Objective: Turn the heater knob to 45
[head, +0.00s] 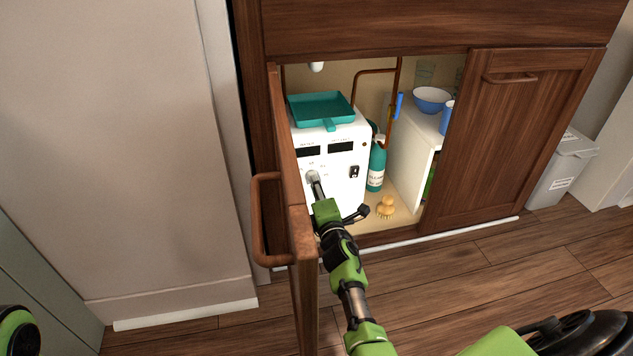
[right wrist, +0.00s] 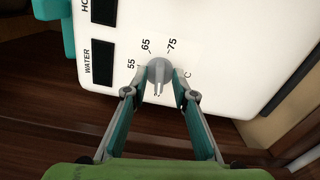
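The heater (head: 345,165) is a white box with dark displays inside the open cabinet. Its grey knob (head: 312,176) is on the front face. In the right wrist view the knob (right wrist: 159,70) has a round base and a narrow grip pointing toward the bottom of the picture. The marks 55, 65 and 75 show around it; I cannot see a 45. My right gripper (head: 316,187) is at the heater front. In the right wrist view its fingers (right wrist: 160,94) are open, one on each side of the knob's grip, with gaps between. My left gripper is not in view.
The open cabinet door (head: 292,220) stands close left of my right arm. A teal tray (head: 320,109) lies on the heater. A green bottle (head: 376,167) and a brush (head: 386,206) stand to the right. The other door (head: 510,140) is shut.

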